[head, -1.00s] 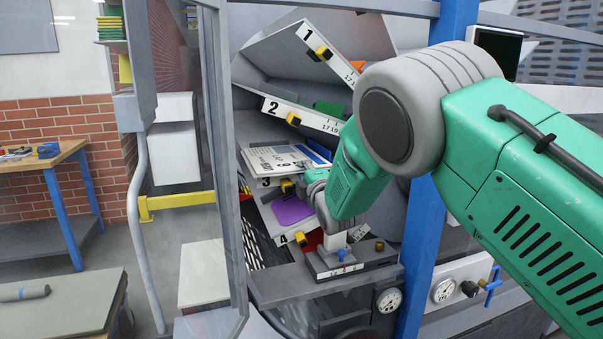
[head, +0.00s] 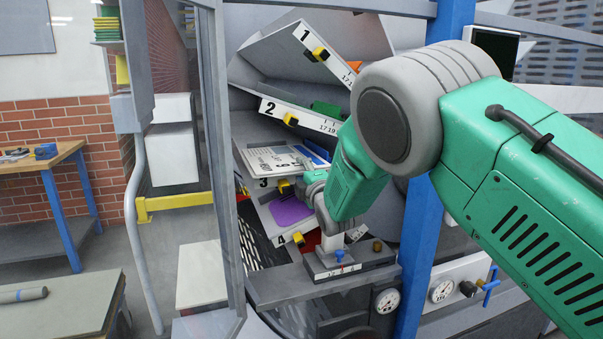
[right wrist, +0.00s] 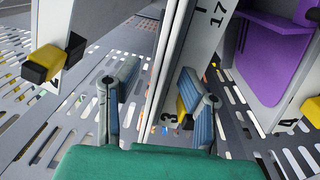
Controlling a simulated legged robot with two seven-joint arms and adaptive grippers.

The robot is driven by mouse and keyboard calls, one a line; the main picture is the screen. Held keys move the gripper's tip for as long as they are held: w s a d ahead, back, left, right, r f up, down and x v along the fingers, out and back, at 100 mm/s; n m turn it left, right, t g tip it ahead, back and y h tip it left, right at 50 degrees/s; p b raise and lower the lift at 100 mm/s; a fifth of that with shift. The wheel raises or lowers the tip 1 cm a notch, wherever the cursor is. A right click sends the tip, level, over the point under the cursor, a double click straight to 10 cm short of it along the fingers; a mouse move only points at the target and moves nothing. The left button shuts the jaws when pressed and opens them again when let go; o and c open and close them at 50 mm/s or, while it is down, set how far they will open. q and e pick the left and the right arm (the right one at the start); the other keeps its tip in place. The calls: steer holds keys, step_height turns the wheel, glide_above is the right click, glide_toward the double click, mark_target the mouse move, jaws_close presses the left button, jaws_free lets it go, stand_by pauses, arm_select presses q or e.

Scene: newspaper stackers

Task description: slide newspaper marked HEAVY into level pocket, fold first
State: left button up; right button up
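A printed newspaper (head: 275,160) lies flat on the pocket numbered 3 (head: 263,183); its print is too small to read. My right gripper (head: 314,187) is beside the front of pocket 3, mostly hidden by my green arm in the head view. In the right wrist view my right gripper (right wrist: 157,95) has its two fingers apart, with no newspaper between them. The white number plate of pocket 3 (right wrist: 172,70) shows between and beyond the fingers. A yellow-black clip (right wrist: 187,105) on it is partly behind the right finger. My left gripper is not in view.
Pocket 1 (head: 335,68) and pocket 2 (head: 310,117) above tilt down to the right. Pocket 4 (head: 285,238) below holds a purple sheet (head: 290,211). A grey ledge (head: 275,285) with a blue knob (head: 339,255) sits below. A blue post (head: 420,230) stands at the right.

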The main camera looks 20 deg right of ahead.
steer(key=shift+s+d+p, duration=0.1)
steer(key=shift+s+p, duration=0.2)
steer(key=shift+s, duration=3.15)
